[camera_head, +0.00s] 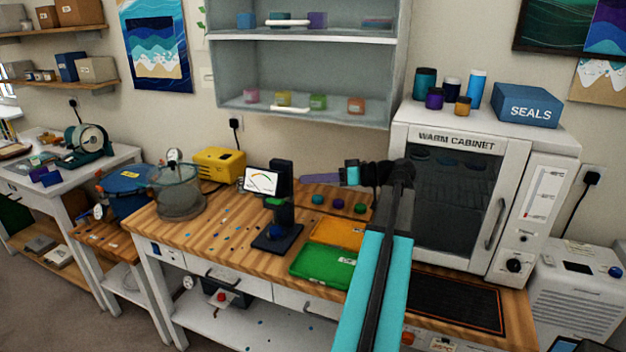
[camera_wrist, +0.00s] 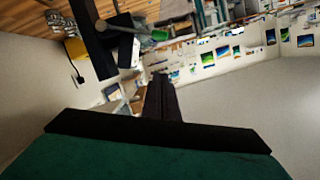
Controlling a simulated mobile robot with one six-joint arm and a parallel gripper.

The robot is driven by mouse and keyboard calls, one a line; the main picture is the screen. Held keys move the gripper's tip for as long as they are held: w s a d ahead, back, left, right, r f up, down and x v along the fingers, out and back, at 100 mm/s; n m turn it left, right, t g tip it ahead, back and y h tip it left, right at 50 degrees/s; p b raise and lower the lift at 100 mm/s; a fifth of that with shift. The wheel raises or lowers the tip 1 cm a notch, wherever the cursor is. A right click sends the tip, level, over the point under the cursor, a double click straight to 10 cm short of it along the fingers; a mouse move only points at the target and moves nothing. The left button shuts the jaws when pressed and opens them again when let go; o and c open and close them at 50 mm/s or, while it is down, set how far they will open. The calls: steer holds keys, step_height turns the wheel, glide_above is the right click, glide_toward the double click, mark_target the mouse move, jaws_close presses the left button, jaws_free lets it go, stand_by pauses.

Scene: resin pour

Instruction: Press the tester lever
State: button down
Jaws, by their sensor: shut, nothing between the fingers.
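The tester (camera_head: 283,190) is a black stand with a white dial gauge (camera_head: 262,181) on its left. It stands on the wooden bench, with a green disc (camera_head: 276,202) at its lower part. In the wrist view the tester (camera_wrist: 95,40) is at upper left, with a thin grey bar (camera_wrist: 122,28) sticking out that looks like its lever. In the head view I cannot make out the lever clearly. My gripper (camera_head: 306,180) points left, just right of the tester's column. Its dark fingers (camera_wrist: 162,84) are together and empty, apart from the bar in the wrist view.
A green tray (camera_head: 322,268) and an orange tray (camera_head: 340,232) lie in front, below my arm. Several coloured pucks (camera_head: 338,204) sit behind them. The warm cabinet (camera_head: 450,190) stands right, a yellow box (camera_head: 220,162) and a clear pot (camera_head: 178,190) left.

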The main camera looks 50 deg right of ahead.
steer(key=w+a+f+p, duration=0.4)
steer(key=w+f, duration=0.1)
steer(key=w, duration=0.1)
steer(key=shift+w+f+p, duration=0.2)
steer(key=shift+w+p, duration=0.05)
steer(key=shift+p, duration=0.05)
stand_by(0.3)
steer(key=shift+a, duration=0.1)
stand_by(0.4)
steer(key=shift+f, duration=0.1)
steer(key=shift+f+b, duration=0.15)
steer(key=shift+b, duration=0.45)
